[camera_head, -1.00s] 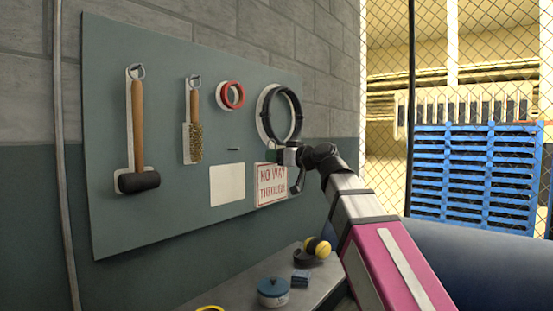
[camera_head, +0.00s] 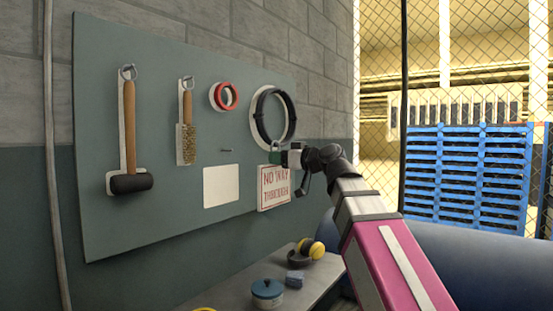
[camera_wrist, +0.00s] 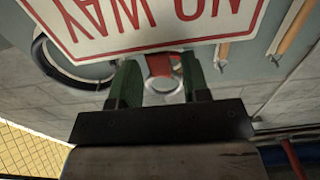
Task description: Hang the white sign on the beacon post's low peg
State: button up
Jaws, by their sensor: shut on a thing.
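The white sign (camera_head: 276,188) has a red border and red "NO WAY THROUGH" lettering. It hangs below my gripper (camera_head: 284,158), in front of the lower right of the pegboard. The exact grip contact is hard to see. The beacon post and its low peg are not in view.
The grey-green board (camera_head: 150,215) holds a mallet (camera_head: 130,140), brush (camera_head: 187,130), red tape (camera_head: 228,96) and black ring (camera_head: 275,115). A bare peg (camera_head: 227,150) sits above a white patch (camera_head: 221,187). A bench below holds a blue tin (camera_head: 267,291) and yellow earmuffs (camera_head: 312,248).

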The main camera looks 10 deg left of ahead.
jog(key=v, duration=0.5)
dwell(0.7)
dwell(1.2)
